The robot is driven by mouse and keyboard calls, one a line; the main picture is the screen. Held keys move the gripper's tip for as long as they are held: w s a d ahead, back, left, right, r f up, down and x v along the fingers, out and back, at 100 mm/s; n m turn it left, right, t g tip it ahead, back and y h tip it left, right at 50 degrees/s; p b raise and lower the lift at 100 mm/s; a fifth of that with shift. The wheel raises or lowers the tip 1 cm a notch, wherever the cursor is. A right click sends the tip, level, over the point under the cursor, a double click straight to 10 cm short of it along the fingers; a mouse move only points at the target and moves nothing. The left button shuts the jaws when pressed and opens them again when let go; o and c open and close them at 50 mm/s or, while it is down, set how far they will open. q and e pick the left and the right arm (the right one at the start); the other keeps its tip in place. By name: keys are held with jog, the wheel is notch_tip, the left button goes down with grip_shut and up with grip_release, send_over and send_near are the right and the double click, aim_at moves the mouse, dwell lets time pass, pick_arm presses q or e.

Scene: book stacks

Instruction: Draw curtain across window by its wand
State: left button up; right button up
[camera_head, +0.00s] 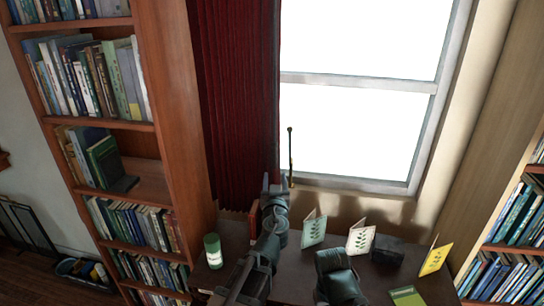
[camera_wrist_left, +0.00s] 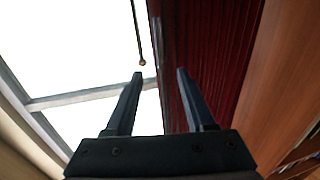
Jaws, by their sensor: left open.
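The dark red curtain (camera_head: 235,90) hangs bunched at the left side of the bright window (camera_head: 355,130). It also fills the right middle of the left wrist view (camera_wrist_left: 205,60). A thin dark wand (camera_head: 291,158) with a small brass-coloured knob shows against the glass just right of the curtain's edge. In the left wrist view the wand (camera_wrist_left: 137,30) comes in from the top, its knob close to the left fingertip. My left gripper (camera_head: 274,184) is open and empty, near the wand's lower end in the head view. Whether it touches the wand I cannot tell. My right gripper is not in view.
A tall wooden bookcase (camera_head: 177,100) stands left of the curtain, another (camera_head: 515,200) at the right. The dark tabletop (camera_head: 295,285) below the window holds a green can (camera_head: 213,250), a green card (camera_head: 314,229), a white card (camera_head: 361,237) and a yellow card (camera_head: 435,258).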

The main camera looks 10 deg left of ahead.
aim_at(275, 155)
pick_arm(q)
jog(key=shift+w, duration=0.15)
jog(key=w+a, duration=0.1)
jog(key=w, duration=0.8)
jog(key=w+a, duration=0.1)
jog(key=w, duration=0.3)
jog(key=shift+w+a, duration=0.15)
jog(key=shift+a, duration=0.2)
grip_shut()
dwell(0.7)
